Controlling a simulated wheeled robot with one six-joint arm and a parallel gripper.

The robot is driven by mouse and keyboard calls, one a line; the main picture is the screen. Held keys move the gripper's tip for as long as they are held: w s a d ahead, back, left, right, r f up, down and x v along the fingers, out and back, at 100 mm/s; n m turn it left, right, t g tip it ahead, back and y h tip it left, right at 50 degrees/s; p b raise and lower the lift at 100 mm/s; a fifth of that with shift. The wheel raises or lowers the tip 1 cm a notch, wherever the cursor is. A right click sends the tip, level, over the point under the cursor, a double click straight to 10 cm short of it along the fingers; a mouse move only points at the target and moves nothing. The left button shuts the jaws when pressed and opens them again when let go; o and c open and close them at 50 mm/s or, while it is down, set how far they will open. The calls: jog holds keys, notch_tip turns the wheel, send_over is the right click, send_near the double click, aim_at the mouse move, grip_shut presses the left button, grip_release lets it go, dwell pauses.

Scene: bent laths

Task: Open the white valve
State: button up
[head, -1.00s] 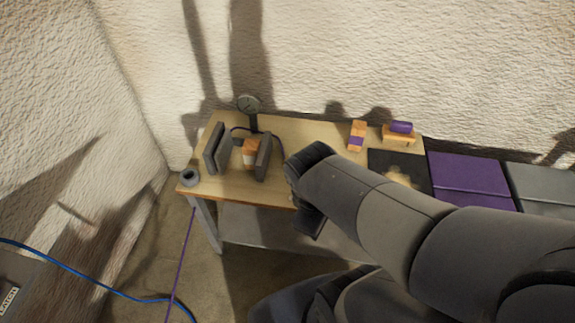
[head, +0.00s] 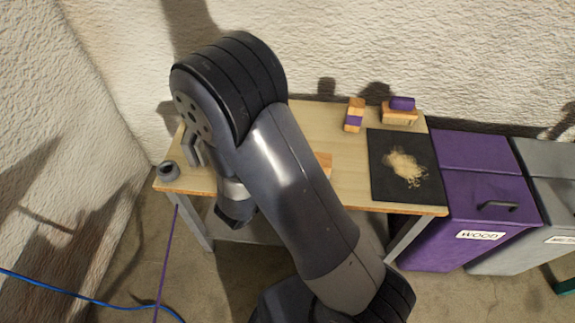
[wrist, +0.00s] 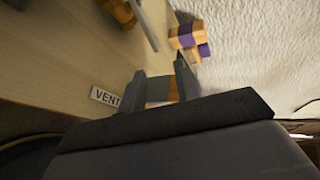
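I cannot make out a white valve in either view; my arm covers much of the table's left half in the head view. In the wrist view my gripper (wrist: 162,75) has its two grey fingers apart, with a strip of orange-brown showing between them. I see nothing clearly held. A white label (wrist: 105,97) whose visible letters read "VEN" lies beside the left finger, its end hidden. In the head view my gripper's fingers are not clear behind the arm.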

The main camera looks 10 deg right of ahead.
jog(key=shift+w+a+f+n+t, duration=0.3)
jog(key=shift+w+a+f+n, duration=0.25)
jog(key=shift+n, duration=0.25)
jog(key=b+x, duration=0.5)
jog(key=x, duration=0.6)
jog(key=shift+w+d+f, duration=0.2)
jog(key=shift+d+f, duration=0.05)
jog(key=shift+d, duration=0.05)
jog(key=shift+c, duration=0.5)
jog(key=c, duration=0.5)
jog(key=shift+o, duration=0.2)
